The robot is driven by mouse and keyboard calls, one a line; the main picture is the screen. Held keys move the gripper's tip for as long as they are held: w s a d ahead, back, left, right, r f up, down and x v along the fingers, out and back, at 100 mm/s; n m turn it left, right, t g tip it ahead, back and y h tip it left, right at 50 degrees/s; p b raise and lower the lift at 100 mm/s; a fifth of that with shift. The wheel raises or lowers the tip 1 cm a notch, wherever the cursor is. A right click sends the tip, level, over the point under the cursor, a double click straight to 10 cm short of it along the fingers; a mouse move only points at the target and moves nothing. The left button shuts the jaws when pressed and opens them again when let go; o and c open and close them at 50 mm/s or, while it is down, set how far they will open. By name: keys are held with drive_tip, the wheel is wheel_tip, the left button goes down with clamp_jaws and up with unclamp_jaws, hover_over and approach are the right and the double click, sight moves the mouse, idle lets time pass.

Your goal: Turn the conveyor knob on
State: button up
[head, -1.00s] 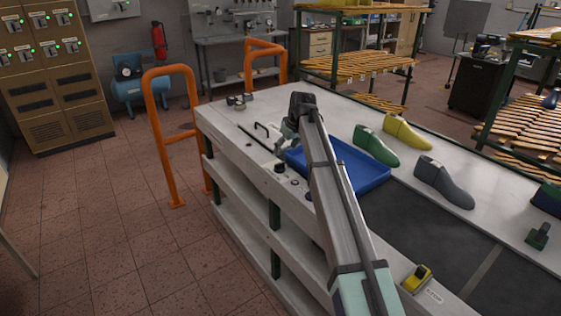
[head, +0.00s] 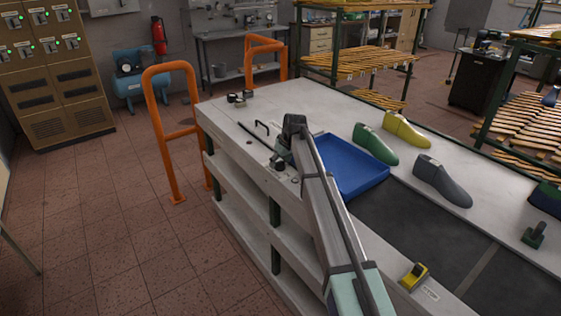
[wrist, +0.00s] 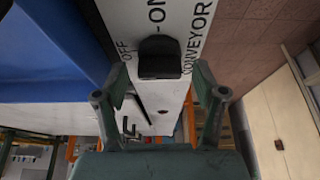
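The black conveyor knob (wrist: 160,57) is on a white panel in the wrist view. The words OFF, ON and CONVEYOR are printed around it. I cannot tell which mark it points to. My gripper (wrist: 160,82) is open, with one finger at each side of the knob and gaps between. In the head view my gripper (head: 282,152) is low over the near edge of the white table (head: 228,126), left of the blue tray. The arm and gripper partly cover the controls there, and the knob cannot be made out surely.
The blue tray (head: 350,180) lies close to the right of my gripper. Green (head: 375,145), yellow (head: 406,130) and grey (head: 442,182) shoe lasts stand beyond it. A black handle (head: 262,128) is on the table near my gripper. Orange rails (head: 168,135) stand at left.

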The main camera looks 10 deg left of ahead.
drive_tip(key=c, duration=0.9)
drive_tip(key=shift+c, duration=0.2)
drive_tip(key=shift+m, duration=0.3)
drive_tip(key=m, duration=0.2)
drive_tip(key=m+t+h+b, duration=0.1)
drive_tip(key=m, duration=0.1)
drive_tip(key=shift+s+a+h, duration=0.1)
drive_tip(key=shift+a+h, duration=0.05)
drive_tip(key=shift+h, duration=0.15)
drive_tip(key=m+h+b, duration=0.1)
drive_tip(key=m, duration=0.3)
drive_tip(key=shift+a+m+h+b, duration=0.1)
drive_tip(key=shift+m+h+b, duration=0.25)
drive_tip(key=shift+m+h, duration=0.05)
drive_tip(key=m+h+b, duration=0.1)
drive_tip(key=m, duration=0.3)
drive_tip(key=shift+a+h, duration=0.1)
drive_tip(key=shift+h, duration=0.3)
drive_tip(key=m+g+h+b, duration=0.1)
drive_tip(key=m, duration=0.3)
drive_tip(key=shift+m, duration=0.3)
drive_tip(key=shift+g, duration=0.3)
